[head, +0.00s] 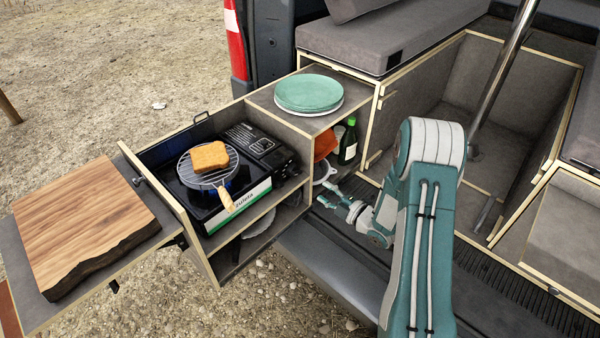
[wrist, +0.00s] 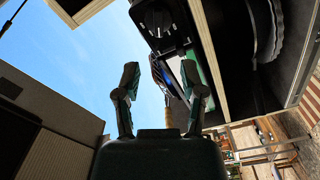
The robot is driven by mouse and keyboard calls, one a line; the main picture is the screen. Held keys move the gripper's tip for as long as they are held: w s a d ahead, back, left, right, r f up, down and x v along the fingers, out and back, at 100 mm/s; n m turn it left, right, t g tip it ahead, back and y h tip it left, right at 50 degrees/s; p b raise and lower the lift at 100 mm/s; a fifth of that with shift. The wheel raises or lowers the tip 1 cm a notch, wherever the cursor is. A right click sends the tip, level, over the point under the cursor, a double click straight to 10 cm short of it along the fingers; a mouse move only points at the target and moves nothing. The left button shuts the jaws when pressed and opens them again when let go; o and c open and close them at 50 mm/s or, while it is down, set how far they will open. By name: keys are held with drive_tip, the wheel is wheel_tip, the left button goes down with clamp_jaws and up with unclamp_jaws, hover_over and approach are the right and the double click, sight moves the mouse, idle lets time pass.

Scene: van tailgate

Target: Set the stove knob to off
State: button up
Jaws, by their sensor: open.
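The camping stove (head: 236,208) sits in the pulled-out kitchen drawer, with a grill rack (head: 208,170) and a slice of toast (head: 209,157) on top. The stove's right end, where its black control side (head: 285,166) is, faces the van; the knob is too small to make out there. In the wrist view a round black stove knob (wrist: 157,20) shows at the top, beyond the fingertips. My gripper (head: 325,193) is right of the stove and apart from it, in front of the cabinet's open shelf. Its two fingers are spread and empty in the wrist view (wrist: 160,72).
A cabinet with green plates (head: 309,93) on top stands behind my gripper. A green bottle (head: 348,141) and an orange item (head: 325,144) are on its shelf. A wooden cutting board (head: 82,225) lies at the left. Gravel ground is open below.

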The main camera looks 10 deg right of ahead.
sight(298, 174)
drive_tip(key=x, duration=1)
drive_tip(key=shift+w+a, duration=0.1)
drive_tip(key=shift+a, duration=0.05)
clamp_jaws()
